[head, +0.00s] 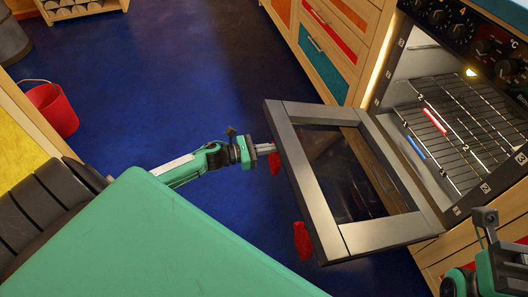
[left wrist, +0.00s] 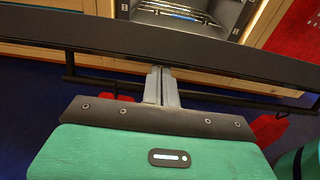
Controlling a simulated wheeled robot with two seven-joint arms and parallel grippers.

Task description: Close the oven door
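The oven door (head: 300,190) hangs open, tilted out from the oven (head: 445,120), with a dark frame and a glass window. My left gripper (head: 266,148) is at the door's outer edge, on its outer side. In the left wrist view the left fingers (left wrist: 161,85) are together and reach up to the dark door edge (left wrist: 200,50). A thin dark handle bar (left wrist: 245,98) runs across at the fingers; whether they touch it is hidden. My right gripper (head: 486,218) is partly seen at the lower right, near the oven front; its opening is unclear.
Inside the lit oven is a wire rack (head: 465,135) with a red and a blue strip. Red pieces (head: 302,240) show along the door's outer edge. Drawers (head: 325,55) stand beyond the oven. A red bucket (head: 52,108) is at left. The blue floor (head: 160,80) between is clear.

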